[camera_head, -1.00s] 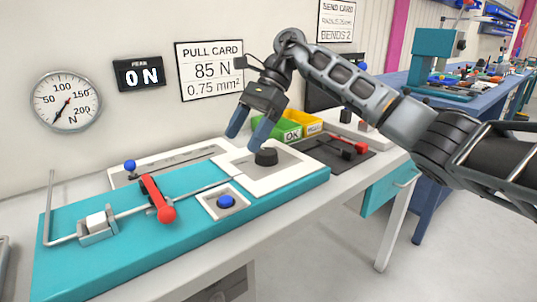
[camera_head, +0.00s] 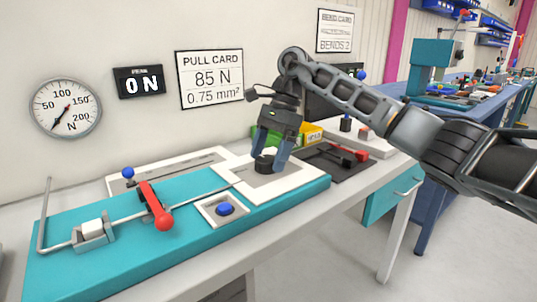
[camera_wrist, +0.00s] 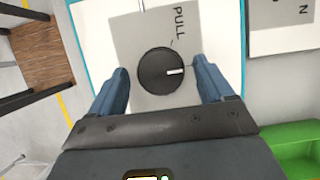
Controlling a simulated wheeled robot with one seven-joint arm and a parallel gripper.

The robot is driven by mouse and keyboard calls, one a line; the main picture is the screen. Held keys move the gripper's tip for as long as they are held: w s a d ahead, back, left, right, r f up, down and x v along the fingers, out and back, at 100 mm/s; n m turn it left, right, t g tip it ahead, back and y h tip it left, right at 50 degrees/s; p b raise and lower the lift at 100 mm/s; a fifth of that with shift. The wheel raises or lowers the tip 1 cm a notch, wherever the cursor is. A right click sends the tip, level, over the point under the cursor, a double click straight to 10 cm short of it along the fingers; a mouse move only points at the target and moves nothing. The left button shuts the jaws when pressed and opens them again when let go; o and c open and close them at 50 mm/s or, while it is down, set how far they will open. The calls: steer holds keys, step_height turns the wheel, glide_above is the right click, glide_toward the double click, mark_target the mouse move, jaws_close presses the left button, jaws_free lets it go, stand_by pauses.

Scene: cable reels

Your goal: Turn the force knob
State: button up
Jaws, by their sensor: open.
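The force knob (camera_head: 264,164) is a round black dial on a white plate (camera_head: 297,177) at the right end of the teal rig. In the wrist view the knob (camera_wrist: 162,71) has a white pointer mark and sits beside the word PULL. My gripper (camera_head: 270,165) points down at the knob, with its two blue fingers apart, one on each side of it. In the wrist view the fingers of my gripper (camera_wrist: 162,80) flank the knob with gaps visible on both sides. Whether the fingertips are level with the knob I cannot tell.
The teal rig (camera_head: 110,262) carries a red-handled lever (camera_head: 155,206) and a blue button (camera_head: 225,209). A dial gauge (camera_head: 67,107) and a 0 N display (camera_head: 139,82) hang on the wall beside a pull card (camera_head: 209,79) reading 85 N. A green bin (camera_head: 308,140) stands behind my gripper.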

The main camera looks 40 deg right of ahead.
steer(key=shift+a+f, duration=0.1)
steer(key=c, duration=1)
steer(key=shift+c, duration=0.2)
steer(key=m+t, duration=0.1)
steer(key=m, duration=0.2)
steer(key=shift+s, duration=0.1)
steer(key=m+t+b, duration=0.1)
steer(key=m, duration=0.2)
steer(key=shift+m+h, duration=0.3)
steer(key=shift+h, duration=0.1)
steer(key=m+b, duration=0.1)
steer(key=m, duration=0.1)
steer(key=m+t+h+b, duration=0.1)
steer(key=m, duration=0.1)
steer(key=shift+s+f+t, duration=0.1)
steer(key=shift+s+t, duration=0.05)
steer(key=shift+t, duration=0.15)
steer(key=shift+a+m+t+h+b, duration=0.1)
steer(key=shift+m+t+h+b, duration=0.35)
steer(key=shift+m, duration=1.15)
